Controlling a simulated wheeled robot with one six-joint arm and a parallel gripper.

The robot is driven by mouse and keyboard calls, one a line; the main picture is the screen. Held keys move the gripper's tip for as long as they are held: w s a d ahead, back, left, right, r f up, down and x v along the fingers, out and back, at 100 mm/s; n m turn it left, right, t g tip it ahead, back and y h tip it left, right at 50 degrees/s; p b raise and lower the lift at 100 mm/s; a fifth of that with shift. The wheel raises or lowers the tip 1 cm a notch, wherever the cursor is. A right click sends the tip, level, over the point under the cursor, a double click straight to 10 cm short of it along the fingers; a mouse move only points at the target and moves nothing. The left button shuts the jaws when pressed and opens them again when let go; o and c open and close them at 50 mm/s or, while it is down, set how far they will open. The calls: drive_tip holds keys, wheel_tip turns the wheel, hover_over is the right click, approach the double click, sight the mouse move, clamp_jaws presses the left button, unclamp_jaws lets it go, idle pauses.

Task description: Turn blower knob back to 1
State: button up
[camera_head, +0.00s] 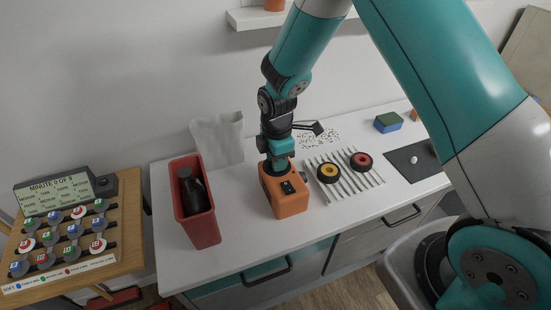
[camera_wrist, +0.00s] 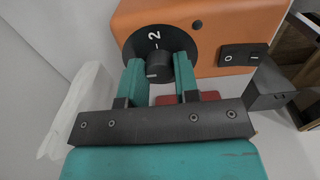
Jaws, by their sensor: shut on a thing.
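The blower is an orange box (camera_head: 291,203) on the white counter in the head view; it also fills the top of the wrist view (camera_wrist: 205,20). Its round black dial (camera_wrist: 133,48) carries a white "2" above the knob. The black knob (camera_wrist: 158,68) sits at the dial's middle with a faint light mark on its face. My gripper (camera_wrist: 159,68) is shut on the knob, one teal finger on each side. In the head view my gripper (camera_head: 279,166) hides the dial and knob. A black rocker switch (camera_wrist: 243,57) marked O is right of the dial.
A red bin (camera_head: 204,230) holding a dark bottle (camera_head: 192,188) stands left of the blower. A rack (camera_head: 346,185) with yellow-centred and red-centred round items is to its right. Beyond are a dark mat (camera_head: 425,170) and a blue-green sponge (camera_head: 388,123). A button board stands far left.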

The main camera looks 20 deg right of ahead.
drive_tip(key=o, duration=0.9)
drive_tip(key=shift+o, duration=0.2)
wheel_tip(320, 180, up, 18)
drive_tip(key=b, duration=0.3)
drive_tip(key=shift+f, duration=0.25)
drive_tip(key=s+a+r+m+y, duration=0.2)
drive_tip(key=s+m, duration=0.3)
drive_tip(key=s, duration=0.7)
drive_tip(key=s+a+r+m+y, duration=0.2)
drive_tip(key=s+m, duration=0.4)
drive_tip(key=s, duration=0.6)
drive_tip(key=shift+s+a+r, duration=0.3)
drive_tip(key=shift+a+r, duration=0.15)
drive_tip(key=shift+r, duration=0.15)
